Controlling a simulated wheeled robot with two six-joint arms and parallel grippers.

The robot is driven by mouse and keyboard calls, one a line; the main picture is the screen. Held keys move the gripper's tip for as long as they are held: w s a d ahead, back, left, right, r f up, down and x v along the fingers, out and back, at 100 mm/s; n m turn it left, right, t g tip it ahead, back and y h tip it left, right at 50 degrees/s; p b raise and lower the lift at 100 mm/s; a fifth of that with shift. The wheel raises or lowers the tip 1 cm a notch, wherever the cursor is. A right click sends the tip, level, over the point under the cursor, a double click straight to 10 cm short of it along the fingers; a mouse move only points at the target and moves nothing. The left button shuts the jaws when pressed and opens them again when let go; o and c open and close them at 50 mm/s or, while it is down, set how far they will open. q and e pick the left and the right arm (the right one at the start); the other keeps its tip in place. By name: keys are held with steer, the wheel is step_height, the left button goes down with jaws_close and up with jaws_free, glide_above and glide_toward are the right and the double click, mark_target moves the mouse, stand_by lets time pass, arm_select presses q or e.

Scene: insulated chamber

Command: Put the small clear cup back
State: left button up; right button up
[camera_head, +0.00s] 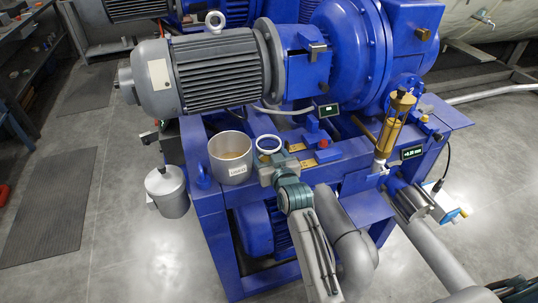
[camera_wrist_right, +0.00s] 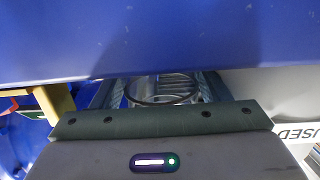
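The small clear cup (camera_head: 268,143) shows as a pale ring with see-through walls, just beyond my right gripper (camera_head: 268,165), at the front of the blue machine frame. In the right wrist view the clear cup (camera_wrist_right: 165,88) sits between the two fingers of my right gripper (camera_wrist_right: 160,88), which appear closed on its sides. The blue surface hides part of it there. Whether its base touches anything cannot be told. My left gripper is not in view.
A lidded metal can (camera_head: 168,192) is farther left. The grey motor (camera_head: 205,72) is behind.

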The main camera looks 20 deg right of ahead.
steer(key=shift+r, duration=0.15)
steer(key=s+r+b, duration=0.1)
steer(key=s+b, duration=0.1)
steer(key=s, duration=1)
steer(key=shift+d+r, duration=0.15)
steer(key=shift+r, duration=0.25)
steer(key=shift+w, duration=0.1)
